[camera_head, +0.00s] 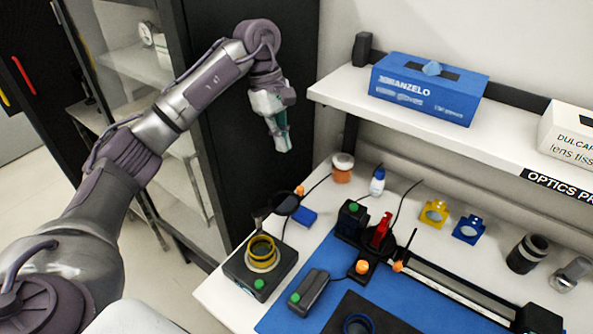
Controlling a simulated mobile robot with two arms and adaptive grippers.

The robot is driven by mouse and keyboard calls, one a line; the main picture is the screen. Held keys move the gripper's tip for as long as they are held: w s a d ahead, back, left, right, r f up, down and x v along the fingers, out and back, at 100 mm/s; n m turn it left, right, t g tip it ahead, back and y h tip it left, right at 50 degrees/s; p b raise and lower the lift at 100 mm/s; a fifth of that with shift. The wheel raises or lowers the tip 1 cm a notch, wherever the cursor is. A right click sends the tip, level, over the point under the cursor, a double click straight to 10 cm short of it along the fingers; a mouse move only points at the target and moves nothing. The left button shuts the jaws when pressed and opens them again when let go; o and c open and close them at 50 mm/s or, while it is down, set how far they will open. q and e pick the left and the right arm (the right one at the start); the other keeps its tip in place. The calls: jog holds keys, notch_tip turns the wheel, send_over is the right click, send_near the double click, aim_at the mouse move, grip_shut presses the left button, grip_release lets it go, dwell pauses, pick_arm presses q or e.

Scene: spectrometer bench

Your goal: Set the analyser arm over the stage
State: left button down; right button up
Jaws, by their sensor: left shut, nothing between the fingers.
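What looks like the analyser arm (285,204), a dark arm ending in a round disc with an orange knob, extends to the back right of a small black instrument on the bench's left corner. The instrument's round stage (262,254), with a yellow ring, shows uncovered from above, and the disc is off to its side. My left gripper (281,146) is shut and empty, pointing down, and appears in the picture above and behind the instrument, apart from it. My right gripper is not in view.
A white shelf (335,88) holding a blue box (430,88) overhangs the bench to the right of my left gripper. A blue block (304,216), an orange-and-white jar (343,168) and a small bottle (377,181) stand near the disc. A black rail assembly (450,284) lies right.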

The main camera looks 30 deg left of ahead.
aim_at(278, 201)
pick_arm(q)
jog(key=p+x, duration=0.3)
jog(key=x, duration=0.7)
jog(key=shift+s+a, duration=0.1)
jog(key=shift+a, duration=0.1)
